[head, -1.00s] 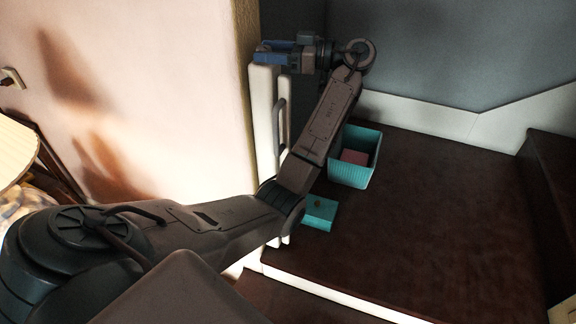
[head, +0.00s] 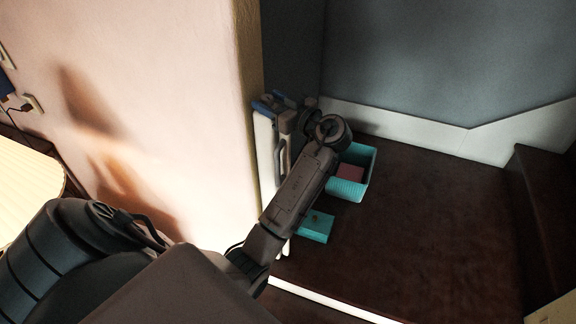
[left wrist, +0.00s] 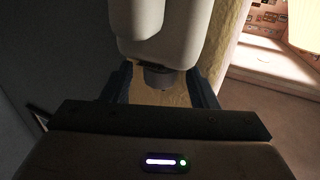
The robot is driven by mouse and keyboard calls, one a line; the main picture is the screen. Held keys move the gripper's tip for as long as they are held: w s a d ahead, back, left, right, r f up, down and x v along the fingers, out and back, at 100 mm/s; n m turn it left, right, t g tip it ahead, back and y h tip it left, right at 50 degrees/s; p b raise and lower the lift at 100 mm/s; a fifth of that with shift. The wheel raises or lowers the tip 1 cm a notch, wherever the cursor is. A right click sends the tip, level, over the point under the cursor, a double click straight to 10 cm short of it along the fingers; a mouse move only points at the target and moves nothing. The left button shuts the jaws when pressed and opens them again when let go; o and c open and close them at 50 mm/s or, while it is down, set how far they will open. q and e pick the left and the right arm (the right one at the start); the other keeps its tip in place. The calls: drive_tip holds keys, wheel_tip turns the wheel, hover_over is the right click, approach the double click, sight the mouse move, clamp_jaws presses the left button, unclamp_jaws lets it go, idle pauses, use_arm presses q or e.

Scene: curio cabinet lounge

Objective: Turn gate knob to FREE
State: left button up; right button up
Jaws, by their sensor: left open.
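The white gate (head: 266,150) stands folded at the wall's end, with a grey bar handle on its side. In the left wrist view, a white rounded gate part (left wrist: 165,30) hangs from the top, with a short dark round knob (left wrist: 160,78) at its end. My left gripper (left wrist: 162,88) is open, one finger on each side of the knob, with visible gaps. In the head view the left gripper (head: 272,103) is at the gate's top, where it hides the knob. No knob marking is readable. My right gripper is not in view.
A teal basket (head: 351,186) with a pink thing (head: 350,173) inside and a smaller teal box (head: 316,228) stand on the dark floor (head: 430,220) beside my left arm. The pale wall (head: 180,90) is close on the left.

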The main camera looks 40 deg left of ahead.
use_arm(q)
drive_tip(key=shift+d+r+t, duration=0.1)
drive_tip(key=shift+t, duration=0.2)
drive_tip(key=shift+s+d+f+b, duration=0.1)
drive_tip(key=shift+d+f+b, duration=0.3)
drive_tip(key=shift+d+b, duration=0.3)
drive_tip(key=d+b, duration=0.4)
drive_tip(key=d, duration=0.5)
drive_tip(key=s+f+m+t+h+b, duration=0.1)
drive_tip(key=f+m, duration=0.3)
drive_tip(key=f, duration=0.7)
drive_tip(key=s+f+m+t+h+b, duration=0.1)
drive_tip(key=s+f+m+h+b, duration=0.2)
drive_tip(key=f, duration=0.9)
drive_tip(key=s+f+m+t+h+b, duration=0.2)
drive_tip(key=f+m+h+b, duration=0.1)
drive_tip(key=f, duration=0.8)
drive_tip(key=shift+s+d+f+m+h, duration=0.15)
drive_tip(key=shift+s+f+m+h, duration=0.1)
drive_tip(key=shift+m+h, duration=0.5)
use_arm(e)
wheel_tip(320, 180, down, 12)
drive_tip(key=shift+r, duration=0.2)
use_arm(q)
drive_tip(key=shift+r, duration=0.1)
